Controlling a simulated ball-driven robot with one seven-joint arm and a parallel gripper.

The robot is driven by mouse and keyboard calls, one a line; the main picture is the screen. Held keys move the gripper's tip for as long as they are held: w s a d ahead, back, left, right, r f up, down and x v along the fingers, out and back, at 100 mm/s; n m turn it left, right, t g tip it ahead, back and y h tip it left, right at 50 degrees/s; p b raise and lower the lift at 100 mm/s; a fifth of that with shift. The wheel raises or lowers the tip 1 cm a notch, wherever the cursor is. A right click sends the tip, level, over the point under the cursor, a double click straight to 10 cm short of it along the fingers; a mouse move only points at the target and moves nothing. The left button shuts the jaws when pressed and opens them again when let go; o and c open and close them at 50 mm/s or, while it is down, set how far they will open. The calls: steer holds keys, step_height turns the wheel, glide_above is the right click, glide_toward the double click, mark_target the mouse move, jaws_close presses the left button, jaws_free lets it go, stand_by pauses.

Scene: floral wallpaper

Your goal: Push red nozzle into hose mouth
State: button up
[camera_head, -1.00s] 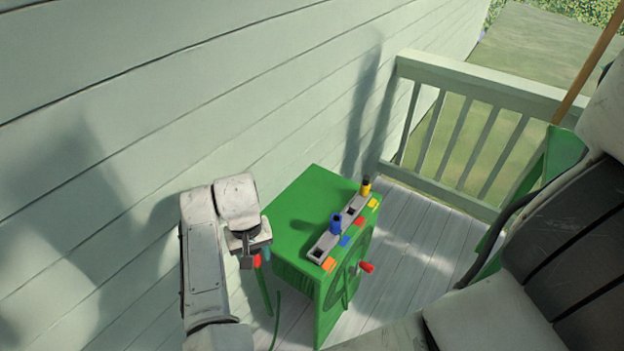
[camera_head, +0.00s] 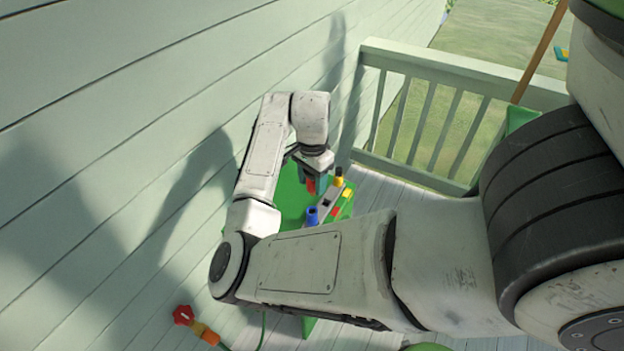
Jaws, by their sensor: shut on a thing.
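My gripper (camera_head: 313,182) is above the far end of the green hose reel box (camera_head: 292,200), pointing down, close to the grey rack. It is shut on the red nozzle (camera_head: 310,186), of which a small red part shows between the fingers. I cannot tell whether the nozzle touches the rack or anything below it. A thin green hose (camera_head: 263,332) shows at the bottom left, behind my arm. The hose mouth cannot be made out; my arm hides much of the box and the floor.
A blue nozzle (camera_head: 312,215) and a yellow nozzle (camera_head: 339,178) stand upright in the grey rack (camera_head: 326,204). A red tap (camera_head: 183,315) with an orange connector (camera_head: 206,333) is at lower left by the wall. A railing (camera_head: 440,110) bounds the porch behind.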

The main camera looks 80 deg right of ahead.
mark_target(312, 195)
steer(key=shift+a+r+p, duration=0.1)
steer(key=shift+p, duration=0.2)
steer(key=shift+w+f+b, duration=0.1)
steer(key=shift+f+b, duration=1.65)
steer(key=shift+f, duration=1.2)
steer(key=shift+p, duration=0.75)
steer(key=shift+f+b, duration=0.85)
steer(key=shift+f, duration=0.55)
steer(key=o, duration=1.1)
steer(key=shift+o, duration=0.2)
step_height(312, 195, up, 11)
steer(key=shift+f, duration=0.1)
